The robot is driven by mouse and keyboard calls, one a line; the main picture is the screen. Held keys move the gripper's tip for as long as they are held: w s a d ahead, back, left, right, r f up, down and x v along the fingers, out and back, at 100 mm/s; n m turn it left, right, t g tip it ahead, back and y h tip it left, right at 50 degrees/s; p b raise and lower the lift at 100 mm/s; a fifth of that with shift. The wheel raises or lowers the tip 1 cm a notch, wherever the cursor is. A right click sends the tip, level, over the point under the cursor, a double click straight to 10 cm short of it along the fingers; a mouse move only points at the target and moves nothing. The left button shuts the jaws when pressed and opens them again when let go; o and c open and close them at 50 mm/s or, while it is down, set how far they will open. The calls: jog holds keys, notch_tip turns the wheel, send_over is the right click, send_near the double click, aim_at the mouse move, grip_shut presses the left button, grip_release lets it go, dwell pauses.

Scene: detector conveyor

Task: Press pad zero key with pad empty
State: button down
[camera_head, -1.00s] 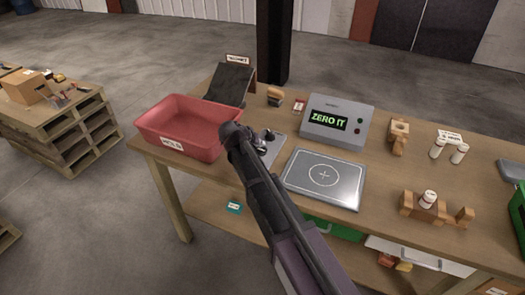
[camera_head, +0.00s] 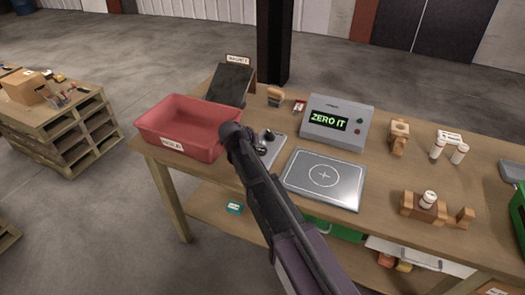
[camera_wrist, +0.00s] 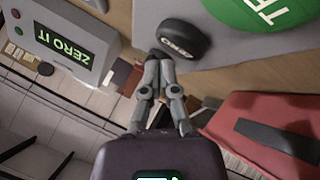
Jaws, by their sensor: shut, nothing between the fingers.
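The zero key is a round black button (camera_wrist: 184,43) with an upside-down white ZERO label in the wrist view. It sits on a grey panel (camera_head: 277,152) beside the pad. My gripper (camera_wrist: 158,54) is shut and empty, its fingertips at the key's edge; I cannot tell whether they touch it. In the head view my arm partly hides the gripper and panel. The pad (camera_head: 345,188) is a silver plate with a crosshair, and nothing lies on it. The grey display box (camera_head: 355,107) reads ZERO IT in green.
A large green button (camera_wrist: 262,12) is beside the zero key. A red tray (camera_head: 190,122) stands left of the panel, and a dark sloped plate (camera_head: 230,83) behind it. Wooden holders (camera_head: 424,208) and white cylinders (camera_head: 459,154) stand to the right.

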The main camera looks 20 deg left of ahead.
aim_at(261, 151)
jog(key=shift+f, duration=0.1)
jog(key=shift+f+b, duration=0.3)
jog(key=shift+b, duration=0.15)
jog(key=shift+f+b, duration=0.4)
dwell(1.0)
jog(key=shift+r, duration=0.2)
jog(key=shift+r+p, duration=0.65)
jog(key=shift+p, duration=0.25)
notch_tip(261, 151, up, 5)
jog(key=p, duration=0.5)
dwell(1.0)
